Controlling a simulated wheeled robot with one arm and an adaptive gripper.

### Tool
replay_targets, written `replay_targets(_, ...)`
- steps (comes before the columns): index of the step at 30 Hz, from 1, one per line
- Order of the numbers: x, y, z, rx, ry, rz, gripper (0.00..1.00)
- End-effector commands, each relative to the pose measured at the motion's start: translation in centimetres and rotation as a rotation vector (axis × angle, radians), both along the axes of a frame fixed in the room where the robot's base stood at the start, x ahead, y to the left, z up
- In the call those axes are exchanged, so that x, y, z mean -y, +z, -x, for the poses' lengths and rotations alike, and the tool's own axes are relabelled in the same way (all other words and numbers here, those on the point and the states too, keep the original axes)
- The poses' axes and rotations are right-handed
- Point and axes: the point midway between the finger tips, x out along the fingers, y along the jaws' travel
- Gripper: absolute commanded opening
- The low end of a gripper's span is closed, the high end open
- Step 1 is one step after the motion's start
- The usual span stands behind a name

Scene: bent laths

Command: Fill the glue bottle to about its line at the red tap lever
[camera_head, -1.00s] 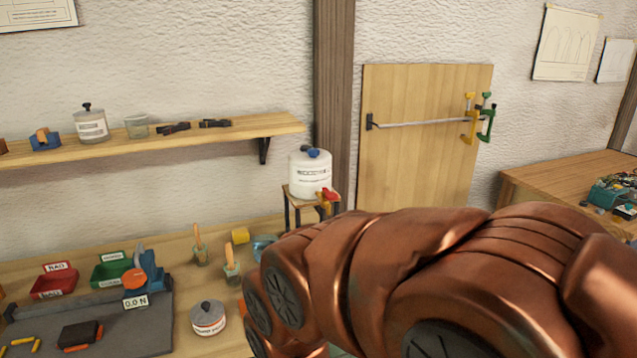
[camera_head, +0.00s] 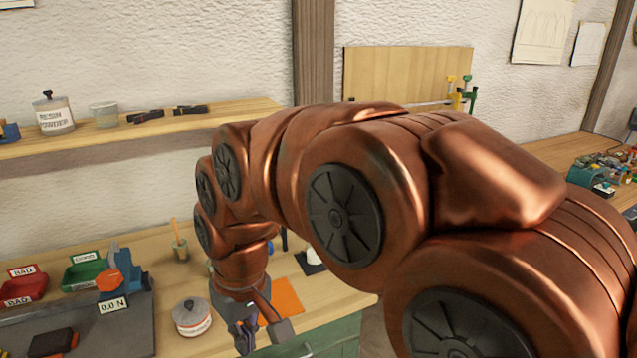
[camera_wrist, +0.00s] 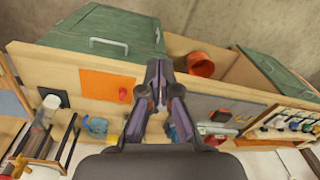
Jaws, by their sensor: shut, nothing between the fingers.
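My gripper (camera_head: 252,328) points down over the bench front near the orange mat in the head view. In the wrist view its fingertips (camera_wrist: 157,72) meet, shut with nothing between them. A pale bottle (camera_wrist: 45,112), likely the glue bottle, is by a black pad (camera_wrist: 55,97) at the left of the wrist view, apart from my gripper. I cannot make out its line or level. A red and yellow part (camera_wrist: 15,165), likely the red tap lever, shows at the lower left edge. My arm hides the white tap container in the head view.
An orange mat (camera_head: 283,300) lies near the bench's front edge. A lidded pot (camera_head: 192,318), brush jar (camera_head: 180,247), red bin (camera_head: 22,287) and green bin (camera_head: 84,273) stand left. A green front (camera_wrist: 105,38) and a red pot (camera_wrist: 200,64) show beyond my fingers.

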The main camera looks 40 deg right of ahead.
Motion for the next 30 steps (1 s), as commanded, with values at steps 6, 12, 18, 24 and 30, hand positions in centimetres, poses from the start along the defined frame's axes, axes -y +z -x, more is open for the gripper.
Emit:
replay_targets(6, 4.1, 2.9, -8.4, 0.155, -0.035, -0.027, 0.0)
replay_targets(12, 9.8, 6.2, -14.5, 0.302, -0.081, -0.026, 0.0)
replay_targets(18, 17.3, 9.2, -18.6, 0.439, -0.142, -0.001, 0.0)
replay_targets(24, 26.2, 11.8, -20.5, 0.569, -0.219, 0.053, 0.0)
replay_targets(30, 34.4, 14.0, -20.2, 0.672, -0.291, 0.129, 0.0)
